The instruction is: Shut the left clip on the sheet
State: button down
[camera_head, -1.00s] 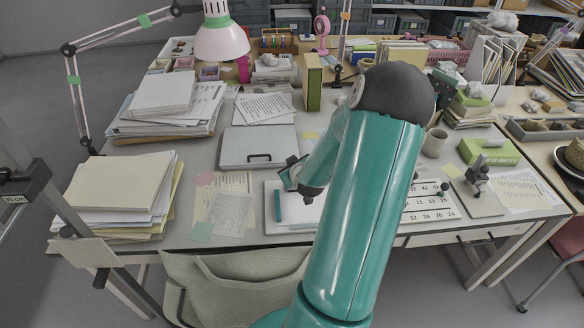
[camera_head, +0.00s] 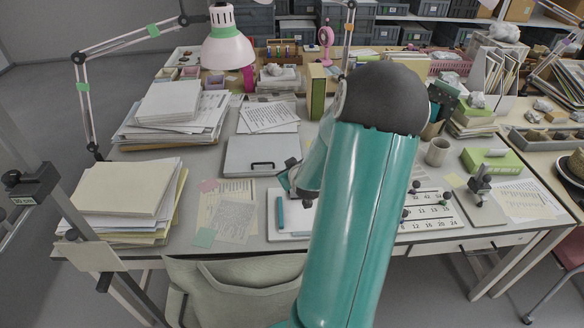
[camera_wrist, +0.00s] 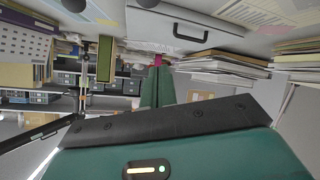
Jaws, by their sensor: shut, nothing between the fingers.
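A white sheet on a pale board (camera_head: 272,228) lies at the front edge of the desk. An upright teal bar (camera_head: 280,212), which looks like the left clip, lies near its left side. I cannot tell whether this clip is open or shut. My arm hides the sheet's right part and anything clipped there. My gripper (camera_head: 292,181) is above the far edge of the board, just beyond and right of the teal bar, apart from it. It is shut and empty. The wrist view shows neither sheet nor clip.
A grey case with a black handle (camera_head: 262,164) lies behind the board; it also shows in the wrist view (camera_wrist: 190,22). Printed papers (camera_head: 228,215) lie to the left, beside a tall paper stack (camera_head: 120,192).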

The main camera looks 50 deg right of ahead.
jog(key=s+a, duration=0.4)
jog(key=s, duration=0.1)
jog(key=shift+a+r, duration=0.2)
jog(key=shift+r, duration=0.05)
jog(key=shift+s, duration=0.15)
jog(key=w+a+r+n+g+y, duration=0.1)
jog(key=w+a+r+y, duration=0.15)
jog(key=a+r, duration=0.55)
jog(key=w+a+r+n+g+y, duration=0.1)
jog(key=w+a+r, duration=0.3)
jog(key=a, duration=0.8)
jog(key=s+a+r+y, duration=0.1)
jog(key=s+a+r, duration=0.2)
jog(key=a, duration=0.3)
jog(key=s+a+r+n+g+y, duration=0.1)
jog(key=s+a+r, duration=0.1)
jog(key=s+a, duration=0.3)
jog(key=s+a+r+y, duration=0.2)
jog(key=s+a+r, duration=0.1)
jog(key=a, duration=0.4)
jog(key=shift+s+a+r+g, duration=0.35)
jog(key=shift+s+a+g, duration=0.05)
jog(key=shift+s, duration=0.1)
